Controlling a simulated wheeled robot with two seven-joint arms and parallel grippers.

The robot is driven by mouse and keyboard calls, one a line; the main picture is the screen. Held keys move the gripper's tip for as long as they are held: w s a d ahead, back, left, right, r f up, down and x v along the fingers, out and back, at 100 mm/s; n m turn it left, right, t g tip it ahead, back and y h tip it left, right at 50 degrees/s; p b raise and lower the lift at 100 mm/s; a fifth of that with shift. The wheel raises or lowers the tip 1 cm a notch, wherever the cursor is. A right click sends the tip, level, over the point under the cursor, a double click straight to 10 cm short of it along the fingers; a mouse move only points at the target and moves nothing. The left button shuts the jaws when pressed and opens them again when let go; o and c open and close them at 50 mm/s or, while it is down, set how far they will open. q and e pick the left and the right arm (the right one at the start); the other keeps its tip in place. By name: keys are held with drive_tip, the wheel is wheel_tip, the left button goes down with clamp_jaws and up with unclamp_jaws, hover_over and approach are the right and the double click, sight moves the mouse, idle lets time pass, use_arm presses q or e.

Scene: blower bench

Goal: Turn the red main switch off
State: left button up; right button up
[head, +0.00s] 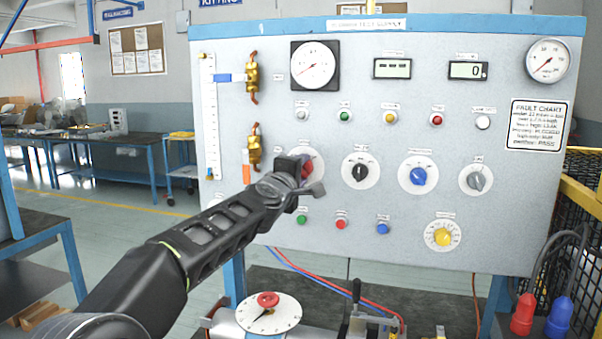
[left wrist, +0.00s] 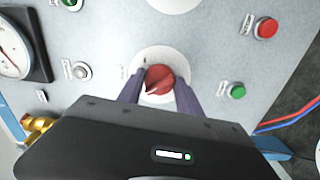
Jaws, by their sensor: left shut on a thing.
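The red main switch (left wrist: 159,79) is a round red knob on a pale disc on the grey panel (head: 400,255). In the head view only part of the red switch (head: 312,160) shows behind my left gripper (head: 306,172). In the left wrist view the two fingers of my left gripper (left wrist: 158,92) stand on either side of the knob and are shut on it. A pointer mark on the knob's face slants down to the left in that view. My right gripper is not in view.
Right of the switch are a black knob (head: 360,171), a blue knob (head: 418,177) and a grey knob (head: 479,179). Green (head: 302,219), red (head: 341,224) and blue (head: 382,229) buttons sit below. A red knob on a round dial (head: 268,300) stands on the bench in front.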

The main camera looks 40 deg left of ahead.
use_arm(q)
drive_tip(key=shift+n, duration=0.5)
drive_tip(key=o, duration=1.4)
drive_tip(key=shift+c, duration=0.2)
drive_tip(key=v, duration=0.7)
drive_tip(key=shift+s+d+b, duration=0.15)
drive_tip(key=shift+s+b, duration=0.15)
drive_tip(key=shift+s, duration=0.05)
drive_tip(key=shift+f, duration=0.1)
